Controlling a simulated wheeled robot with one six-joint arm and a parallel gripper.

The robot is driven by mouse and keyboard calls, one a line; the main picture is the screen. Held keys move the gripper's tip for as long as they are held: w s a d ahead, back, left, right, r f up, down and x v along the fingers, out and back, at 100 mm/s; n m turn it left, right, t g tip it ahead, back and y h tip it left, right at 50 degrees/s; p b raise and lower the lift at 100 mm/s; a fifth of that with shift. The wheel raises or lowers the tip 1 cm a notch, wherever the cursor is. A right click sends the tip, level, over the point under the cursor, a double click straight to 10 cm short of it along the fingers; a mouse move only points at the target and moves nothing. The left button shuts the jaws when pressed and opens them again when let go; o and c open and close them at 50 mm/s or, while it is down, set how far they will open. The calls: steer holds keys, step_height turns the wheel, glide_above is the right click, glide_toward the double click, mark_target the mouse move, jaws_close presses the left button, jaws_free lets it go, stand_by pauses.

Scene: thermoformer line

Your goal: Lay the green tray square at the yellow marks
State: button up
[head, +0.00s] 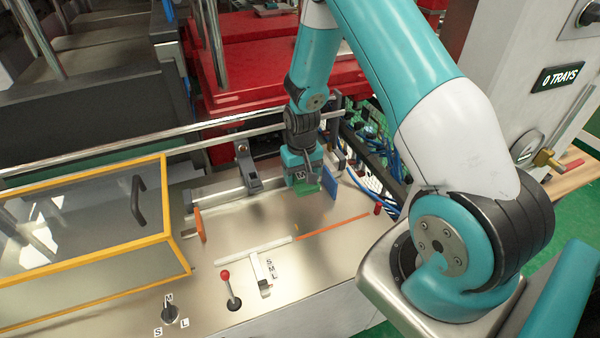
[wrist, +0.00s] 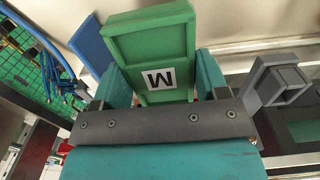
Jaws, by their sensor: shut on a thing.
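My gripper (head: 304,183) is shut on the green tray (head: 308,189) above the steel bench, between a blue upright plate and a grey bracket. In the wrist view the tray (wrist: 120,45) is a narrow green block with a white M label, clasped between the teal fingers of my gripper (wrist: 160,88). I cannot tell whether the tray touches the bench.
The blue plate (head: 329,190) stands close right of the tray, with the grey bracket (head: 248,170) to its left. An orange plate (head: 199,225), orange strip (head: 335,227) and red-knobbed lever (head: 229,288) stand nearer. A yellow-framed clear guard (head: 85,240) fills the left.

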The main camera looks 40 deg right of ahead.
steer(key=b, duration=0.5)
glide_above(301, 204)
steer(key=shift+d+f, duration=0.1)
steer(key=shift+f, duration=2.8)
steer(key=shift+f+b, duration=1)
steer(key=shift+f, duration=0.55)
steer(key=o, duration=1.3)
steer(key=shift+c, duration=0.2)
step_height(301, 204, up, 18)
steer(key=b, duration=0.3)
steer(key=shift+f, duration=0.25)
